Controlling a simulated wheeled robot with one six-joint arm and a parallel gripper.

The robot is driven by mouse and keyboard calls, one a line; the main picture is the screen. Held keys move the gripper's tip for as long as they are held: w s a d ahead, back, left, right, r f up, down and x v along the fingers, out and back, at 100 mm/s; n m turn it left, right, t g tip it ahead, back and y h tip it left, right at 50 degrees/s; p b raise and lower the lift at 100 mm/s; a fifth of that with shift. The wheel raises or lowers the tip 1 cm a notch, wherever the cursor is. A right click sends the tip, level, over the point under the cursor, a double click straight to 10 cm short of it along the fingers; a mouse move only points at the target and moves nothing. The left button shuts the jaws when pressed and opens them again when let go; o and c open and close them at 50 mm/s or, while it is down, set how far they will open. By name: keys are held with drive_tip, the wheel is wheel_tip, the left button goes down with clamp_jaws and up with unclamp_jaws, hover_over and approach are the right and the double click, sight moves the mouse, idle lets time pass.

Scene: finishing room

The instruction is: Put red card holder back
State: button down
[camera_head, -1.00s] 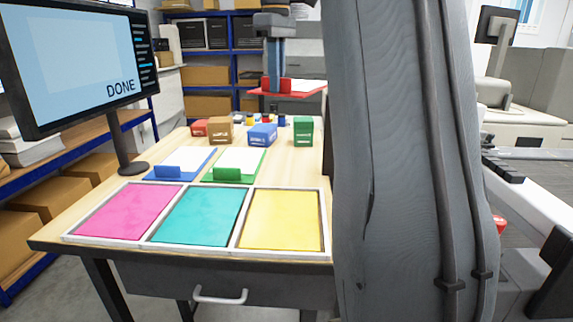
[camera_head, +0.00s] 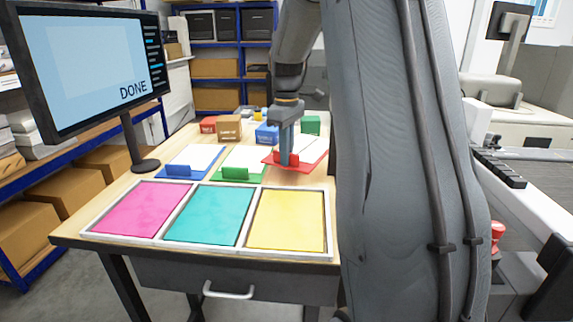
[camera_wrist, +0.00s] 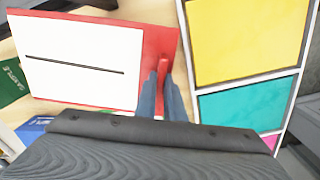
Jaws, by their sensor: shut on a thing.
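The red card holder (camera_head: 270,158) carries a white card and sits at or just above the table, right of the green card holder (camera_head: 233,174). My gripper (camera_head: 289,163) points down and is shut on the holder's upright red tab. In the wrist view my gripper (camera_wrist: 165,100) has its two blue-grey fingers around the tab of the red card holder (camera_wrist: 160,45). The card there bears a black line. I cannot tell whether the holder touches the table. The blue card holder (camera_head: 178,171) lies at the left of the row.
A white-framed tray (camera_head: 165,240) with pink, teal and yellow panels lies in front. Behind stand a red box (camera_head: 208,125), a brown box (camera_head: 229,127), a blue box (camera_head: 266,133) and a green box (camera_head: 311,125). A monitor (camera_head: 85,65) reading DONE stands at left.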

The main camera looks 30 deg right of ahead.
drive_tip(key=shift+f+p, duration=0.4)
drive_tip(key=shift+f, duration=1.55)
drive_tip(key=shift+f, duration=0.15)
drive_tip(key=shift+f, duration=0.1)
drive_tip(key=c, duration=1.8)
unclamp_jaws()
drive_tip(key=shift+c, duration=0.2)
wheel_tip(320, 180, up, 12)
drive_tip(key=b, duration=0.3)
drive_tip(key=shift+r, duration=0.25)
